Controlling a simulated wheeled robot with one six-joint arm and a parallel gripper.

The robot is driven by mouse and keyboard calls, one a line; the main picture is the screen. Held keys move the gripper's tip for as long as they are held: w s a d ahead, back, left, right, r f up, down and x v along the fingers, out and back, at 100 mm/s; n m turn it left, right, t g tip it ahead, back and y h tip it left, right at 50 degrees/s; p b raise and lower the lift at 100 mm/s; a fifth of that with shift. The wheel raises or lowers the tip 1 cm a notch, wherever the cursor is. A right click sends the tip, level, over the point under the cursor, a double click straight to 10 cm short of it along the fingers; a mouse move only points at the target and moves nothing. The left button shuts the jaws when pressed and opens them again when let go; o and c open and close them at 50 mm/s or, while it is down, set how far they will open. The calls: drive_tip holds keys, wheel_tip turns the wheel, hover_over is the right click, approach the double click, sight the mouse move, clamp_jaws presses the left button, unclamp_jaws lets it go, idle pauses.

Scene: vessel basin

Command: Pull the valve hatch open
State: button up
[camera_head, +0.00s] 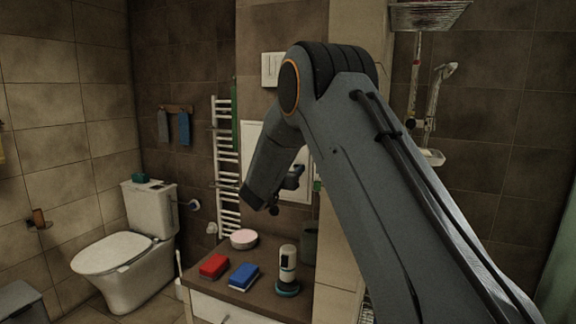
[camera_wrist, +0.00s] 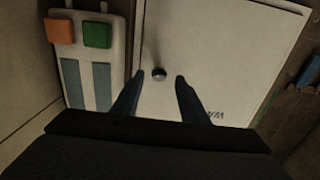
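The valve hatch (camera_wrist: 205,35) is a flat white panel with a small round knob (camera_wrist: 159,74) and dark, partly cut-off lettering near its lower edge. It looks shut in the wrist view. In the head view the hatch (camera_head: 248,138) is on the wall, mostly covered by my arm. My gripper (camera_wrist: 160,78) is open, with one dark finger on each side of the knob as seen by the wrist camera. I cannot tell whether the fingers touch the knob. In the head view my gripper (camera_head: 290,182) is small and partly hidden in front of the hatch.
A control box (camera_wrist: 93,65) with an orange and a green button sits left of the hatch in the wrist view. Below the hatch, a brown-topped cabinet (camera_head: 225,292) carries a red block, a blue block, a pink round item and a bottle. A towel radiator (camera_head: 226,165) stands left.

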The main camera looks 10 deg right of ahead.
drive_tip(key=shift+x, duration=1.25)
clamp_jaws()
drive_tip(key=shift+s, duration=0.15)
